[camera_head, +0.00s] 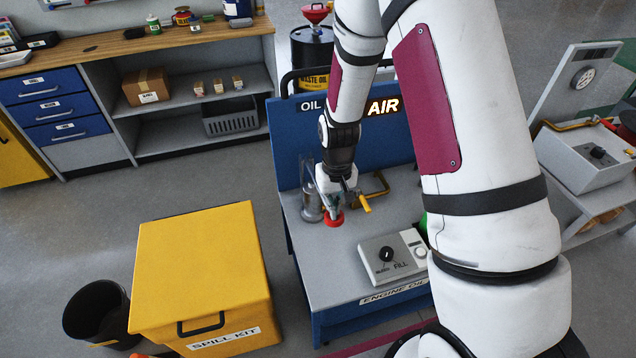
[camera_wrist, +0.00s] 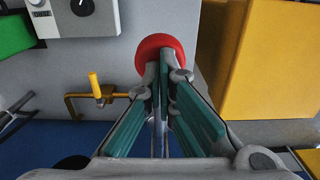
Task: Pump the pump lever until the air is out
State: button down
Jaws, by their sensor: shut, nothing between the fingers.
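A blue service cart marked ENGINE OIL (camera_head: 288,165) has a lit AIR sign (camera_head: 384,106) on its back panel. A red knob, seemingly the pump lever's end (camera_head: 334,221), is below my gripper (camera_head: 334,205). In the wrist view the red knob (camera_wrist: 160,45) is just beyond the fingertips (camera_wrist: 163,68), which partly cover it. My gripper is shut and empty; I cannot tell whether it touches the knob. The lever's shaft is hidden. A grey cylinder (camera_head: 311,203) stands left of the knob. A yellow valve handle (camera_head: 365,204) on a brass pipe is to the right.
A control box with a black selector and the word FILL (camera_head: 378,270) sits on the cart top. A yellow spill kit box (camera_head: 195,250) stands close to the cart's left. A black bin (camera_head: 97,312) is farther left. A workbench (camera_head: 130,45) is behind, with open floor between.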

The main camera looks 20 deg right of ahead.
jog(key=shift+f+b, duration=2.1)
jog(key=shift+f, duration=2.95)
notch_tip(320, 180, up, 13)
jog(key=p, duration=0.6)
jog(key=shift+s+f, duration=0.1)
jog(key=shift+f, duration=0.1)
jog(key=shift+r, duration=0.35)
